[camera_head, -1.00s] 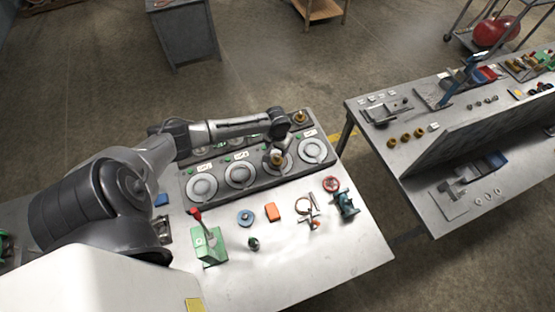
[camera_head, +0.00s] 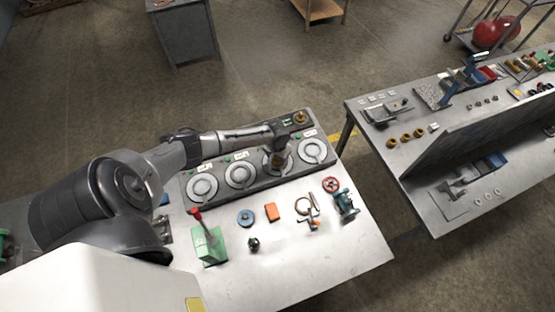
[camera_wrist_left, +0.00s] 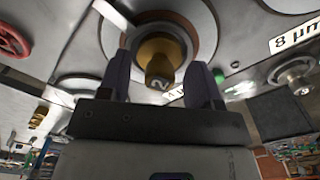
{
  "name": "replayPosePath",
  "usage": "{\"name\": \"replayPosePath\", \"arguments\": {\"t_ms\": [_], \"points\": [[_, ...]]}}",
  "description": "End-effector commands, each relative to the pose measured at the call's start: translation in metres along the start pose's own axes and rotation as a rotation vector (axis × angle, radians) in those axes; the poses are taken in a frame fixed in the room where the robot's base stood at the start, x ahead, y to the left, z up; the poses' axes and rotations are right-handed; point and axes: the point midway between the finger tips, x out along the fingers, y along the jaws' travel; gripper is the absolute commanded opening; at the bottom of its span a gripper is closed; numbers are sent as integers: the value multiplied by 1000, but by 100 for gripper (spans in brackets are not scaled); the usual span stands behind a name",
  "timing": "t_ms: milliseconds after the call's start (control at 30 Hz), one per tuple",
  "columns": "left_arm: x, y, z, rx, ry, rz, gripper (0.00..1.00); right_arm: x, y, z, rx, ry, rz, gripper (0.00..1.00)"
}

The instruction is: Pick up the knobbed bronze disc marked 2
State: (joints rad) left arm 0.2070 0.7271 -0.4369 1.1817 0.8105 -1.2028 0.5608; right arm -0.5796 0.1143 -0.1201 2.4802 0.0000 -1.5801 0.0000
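The knobbed bronze disc marked 2 (camera_wrist_left: 162,48) sits on a round plate in the left wrist view, with a "2" on its knob end. My left gripper (camera_wrist_left: 160,66) is open, one dark finger on each side of the knob, with gaps showing between the fingers and the knob. In the head view my left gripper (camera_head: 278,155) points down over the third round plate (camera_head: 288,165) of the front row, and the disc there is mostly hidden by it. My right gripper is not in view.
Other round plates (camera_head: 202,187) with labels line the grey station. Another bronze piece (camera_head: 300,118) stands at its back right. The table's front right is clear.

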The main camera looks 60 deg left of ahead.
Motion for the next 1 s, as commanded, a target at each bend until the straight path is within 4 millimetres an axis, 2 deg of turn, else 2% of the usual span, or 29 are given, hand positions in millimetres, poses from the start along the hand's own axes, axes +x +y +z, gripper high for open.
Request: {"name": "replayPosePath", "arguments": {"t_ms": [67, 600, 1000], "points": [[0, 0, 0, 0, 0, 0, 52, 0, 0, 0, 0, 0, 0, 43], [0, 0, 0, 0, 0, 0, 0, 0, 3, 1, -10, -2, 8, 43], [-5, 0, -1, 0, 2, 1, 0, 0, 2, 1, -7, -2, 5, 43]]}}
